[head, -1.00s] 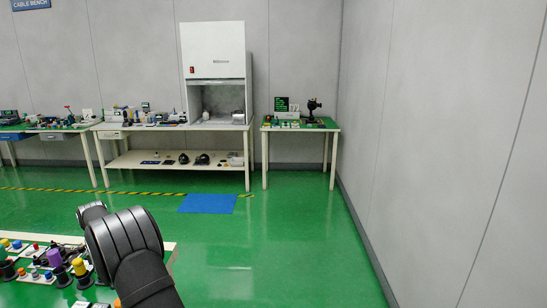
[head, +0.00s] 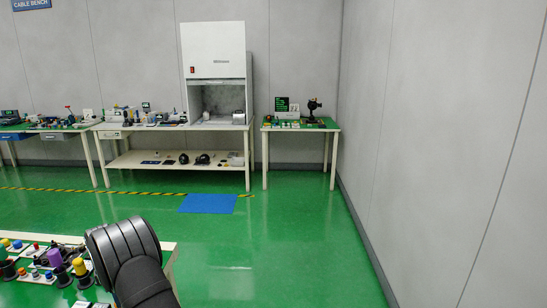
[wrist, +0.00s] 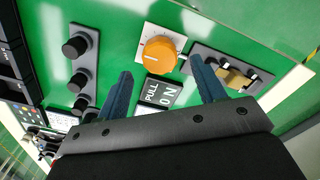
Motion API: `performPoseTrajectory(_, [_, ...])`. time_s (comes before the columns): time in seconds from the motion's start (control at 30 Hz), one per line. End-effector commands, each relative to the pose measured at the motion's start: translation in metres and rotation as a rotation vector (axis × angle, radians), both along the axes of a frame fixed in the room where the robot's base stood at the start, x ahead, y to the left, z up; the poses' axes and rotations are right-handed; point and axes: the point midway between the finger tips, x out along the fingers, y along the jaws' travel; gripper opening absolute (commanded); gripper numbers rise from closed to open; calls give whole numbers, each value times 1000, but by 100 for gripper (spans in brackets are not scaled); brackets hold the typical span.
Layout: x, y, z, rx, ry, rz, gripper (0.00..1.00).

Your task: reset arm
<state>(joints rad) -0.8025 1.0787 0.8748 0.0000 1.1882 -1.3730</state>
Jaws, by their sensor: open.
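My gripper (wrist: 163,90) is open in the wrist view, its two blue-grey fingers apart with nothing between them. It is over a green panel (wrist: 120,22) with controls on it. An orange round knob (wrist: 159,54) on a white plate shows beyond the gap between the fingers. Below it is a dark label (wrist: 163,92) with the letters "PULL" and "ON". In the head view a black arm link of mine is at the lower left, beside the bench; the gripper itself is not seen there.
A grey strip with several black knobs (wrist: 76,46) is left of the fingers. A grey plate with a tan switch (wrist: 236,79) is near the right finger. In the head view, the bench (head: 168,250) holds several coloured buttons (head: 54,258). Green floor (head: 290,230) to its right is clear.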

Motion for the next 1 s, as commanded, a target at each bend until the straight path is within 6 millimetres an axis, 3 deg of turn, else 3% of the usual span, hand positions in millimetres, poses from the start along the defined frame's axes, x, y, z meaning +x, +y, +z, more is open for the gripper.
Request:
performPoseTrajectory(0.17, [0,-1,-37,-3,2,0,63])
performPoseTrajectory(1.0, [1,0,-36,0,0,-677,63])
